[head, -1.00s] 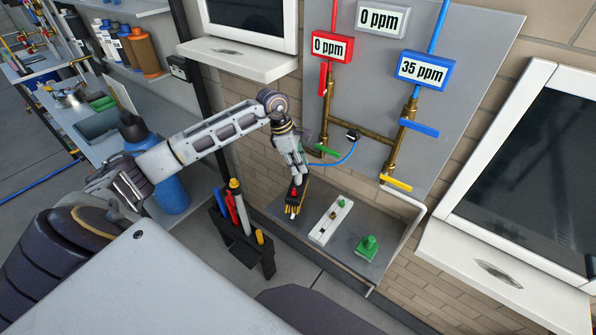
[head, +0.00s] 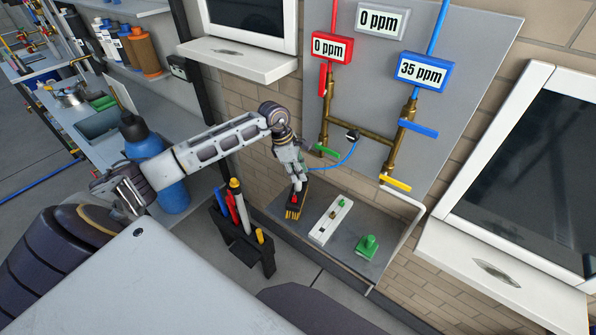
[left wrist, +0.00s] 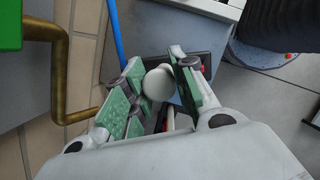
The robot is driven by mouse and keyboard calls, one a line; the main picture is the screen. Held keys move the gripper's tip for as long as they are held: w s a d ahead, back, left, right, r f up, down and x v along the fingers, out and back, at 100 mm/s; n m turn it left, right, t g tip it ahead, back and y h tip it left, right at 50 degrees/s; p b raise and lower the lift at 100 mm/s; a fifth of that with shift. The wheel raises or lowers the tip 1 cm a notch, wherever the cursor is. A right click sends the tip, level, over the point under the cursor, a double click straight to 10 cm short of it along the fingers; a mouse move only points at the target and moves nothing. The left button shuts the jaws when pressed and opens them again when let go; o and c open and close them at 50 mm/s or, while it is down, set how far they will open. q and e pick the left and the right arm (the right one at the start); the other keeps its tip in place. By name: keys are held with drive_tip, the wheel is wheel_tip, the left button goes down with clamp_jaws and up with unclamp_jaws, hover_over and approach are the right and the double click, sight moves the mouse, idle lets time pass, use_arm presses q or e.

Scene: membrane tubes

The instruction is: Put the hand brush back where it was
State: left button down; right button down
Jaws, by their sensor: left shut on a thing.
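The hand brush (head: 294,203) has a dark body, a red part and yellow bristles. In the head view it hangs below my left gripper (head: 298,180), bristles down, over the left end of the grey shelf (head: 352,243). My left gripper is shut on it; I cannot tell whether the bristles touch the shelf. In the left wrist view a white rounded end (left wrist: 158,84) shows between the green finger pads of the left gripper (left wrist: 155,95); the rest of the brush is mostly hidden. My right gripper is not in view.
A black holder (head: 262,258) with several upright tools stands left of the shelf. A white strip (head: 328,224) and a green block (head: 367,246) lie on the shelf. Brass pipes, valves and a thin blue hose (head: 345,161) are behind. A blue bottle (head: 165,180) stands by my arm.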

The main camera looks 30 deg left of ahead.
use_arm(q)
drive_tip(key=c, duration=1.2)
unclamp_jaws()
drive_tip(key=shift+o, duration=0.2)
drive_tip(key=shift+r, duration=0.1)
drive_tip(key=b+v, duration=0.2)
drive_tip(key=v, duration=1)
